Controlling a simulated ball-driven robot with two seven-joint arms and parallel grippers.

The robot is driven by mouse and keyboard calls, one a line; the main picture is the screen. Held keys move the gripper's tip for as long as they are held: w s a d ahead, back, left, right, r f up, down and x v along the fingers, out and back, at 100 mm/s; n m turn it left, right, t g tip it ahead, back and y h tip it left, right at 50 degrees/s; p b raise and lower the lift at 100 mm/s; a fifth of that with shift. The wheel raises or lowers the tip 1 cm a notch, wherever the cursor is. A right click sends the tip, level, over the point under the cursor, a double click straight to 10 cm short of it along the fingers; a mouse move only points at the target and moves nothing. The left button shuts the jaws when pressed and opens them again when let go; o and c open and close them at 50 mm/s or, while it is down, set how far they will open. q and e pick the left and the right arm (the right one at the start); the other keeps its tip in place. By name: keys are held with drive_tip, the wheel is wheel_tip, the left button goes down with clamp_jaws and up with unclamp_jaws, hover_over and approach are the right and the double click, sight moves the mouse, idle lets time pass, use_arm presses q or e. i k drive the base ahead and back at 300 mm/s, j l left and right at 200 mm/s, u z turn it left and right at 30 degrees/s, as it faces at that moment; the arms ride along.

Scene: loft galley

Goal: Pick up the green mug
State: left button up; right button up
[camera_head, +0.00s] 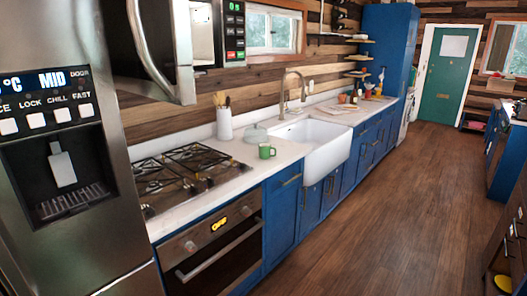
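The green mug (265,151) stands upright on the white counter, between the gas hob and the white sink. A pale lidded pot (255,134) is just behind it. The mug's handle appears to point to the right. Neither of my grippers shows in the head view, so nothing is seen near or touching the mug.
The gas hob (185,174) is left of the mug, the apron sink (315,142) right of it. A utensil crock (224,124) stands against the wall. A steel fridge (70,150) fills the left. The wooden floor (400,200) is clear.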

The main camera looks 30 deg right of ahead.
sight(268, 152)
drive_tip(key=i+l+u, duration=0.1)
drive_tip(key=i+l, duration=0.4)
drive_tip(key=l, duration=0.25)
drive_tip(key=i+l+u, duration=0.25)
drive_tip(key=i+l, duration=0.2)
drive_tip(key=l, duration=0.3)
